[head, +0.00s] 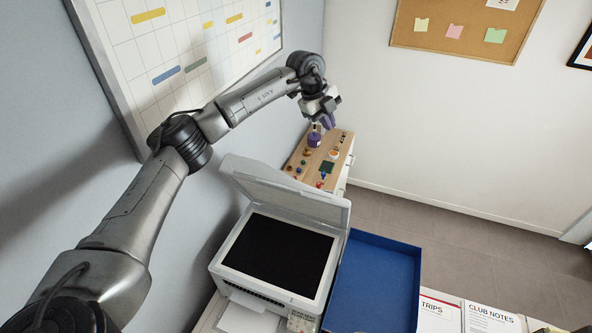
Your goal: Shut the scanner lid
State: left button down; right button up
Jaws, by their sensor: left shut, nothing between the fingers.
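The white scanner (225,268) stands on the desk at lower centre, with its dark glass (278,254) showing. Its pale lid (290,190) is raised and tilted up at the far side of the scanner. My left gripper (328,123) is shut and empty, beyond the lid and above the far cabinet, apart from the lid. My right gripper is not in view.
A blue tray (375,285) stands right of the scanner. Papers (490,316) lie at lower right. A wooden-topped cabinet (322,160) with small items stands beyond the scanner. A wall planner (190,50) hangs at left, behind my left arm.

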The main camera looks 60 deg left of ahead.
pick_arm(q)
jog(key=s+a+f+n+g+y, duration=0.1)
jog(key=s+a+n+g, duration=0.1)
jog(key=s+n+g, duration=0.5)
jog(key=t+b, duration=0.1)
jog(key=b, duration=0.1)
send_near(292, 186)
jog(key=shift+w+a, duration=0.75)
jog(key=shift+w, duration=0.35)
jog(key=x, duration=0.2)
jog(key=p+x, duration=0.1)
jog(key=x, duration=0.1)
jog(key=s+x, duration=0.1)
jog(key=x, duration=0.1)
jog(key=shift+d, duration=0.3)
jog(key=shift+s+d+f+p, duration=0.25)
jog(key=shift+s, duration=0.15)
jog(key=shift+s+d+f+p, duration=0.2)
jog(key=shift+s+d+f, duration=0.1)
jog(key=shift+s, duration=0.15)
